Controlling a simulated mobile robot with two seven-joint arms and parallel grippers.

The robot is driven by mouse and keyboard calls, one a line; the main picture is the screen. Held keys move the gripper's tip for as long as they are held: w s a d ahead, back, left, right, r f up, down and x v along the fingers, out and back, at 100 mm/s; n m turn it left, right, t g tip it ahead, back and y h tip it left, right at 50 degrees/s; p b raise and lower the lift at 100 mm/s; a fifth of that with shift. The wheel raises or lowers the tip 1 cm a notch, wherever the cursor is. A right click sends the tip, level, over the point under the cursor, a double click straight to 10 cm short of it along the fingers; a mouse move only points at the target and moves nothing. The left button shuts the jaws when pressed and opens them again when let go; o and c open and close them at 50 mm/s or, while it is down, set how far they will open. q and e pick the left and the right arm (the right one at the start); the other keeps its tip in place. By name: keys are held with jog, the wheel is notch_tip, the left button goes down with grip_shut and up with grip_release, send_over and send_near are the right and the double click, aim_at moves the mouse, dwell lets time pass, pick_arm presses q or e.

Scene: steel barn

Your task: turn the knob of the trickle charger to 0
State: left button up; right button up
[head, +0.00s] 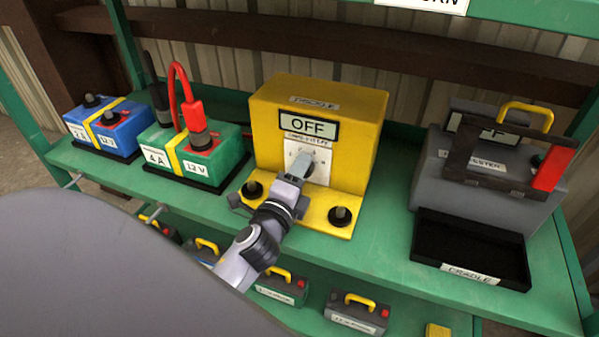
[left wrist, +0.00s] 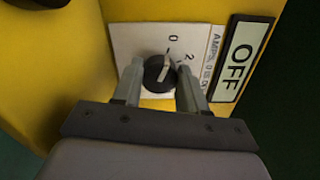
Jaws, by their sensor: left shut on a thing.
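The trickle charger (head: 345,110) is a yellow box on the green bench, labelled TRICKLE, with a display (head: 309,127) reading OFF. Its black round knob (left wrist: 158,72) sits on a white dial plate (left wrist: 130,42) in the left wrist view. The knob's pale pointer mark leans toward the side with the printed 0 and 2; its exact setting is hard to tell. My left gripper (head: 299,164) reaches the dial from the front, its fingers (left wrist: 160,84) on both sides of the knob and shut on it. In the head view the gripper hides much of the dial. My right gripper is not in view.
A green battery (head: 210,161) with a red clamp and a blue battery (head: 119,131) stand left of the charger. A grey tester (head: 465,190) and black cradle (head: 431,240) are at right. Two black posts, one (head: 340,215) at right, flank the charger's front.

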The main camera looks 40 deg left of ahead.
pick_arm(q)
jog(key=o, duration=1.1)
jog(key=shift+c, duration=0.2)
jog(key=shift+b+v, duration=0.35)
jog(key=shift+v, duration=3.25)
jog(key=shift+s, duration=0.1)
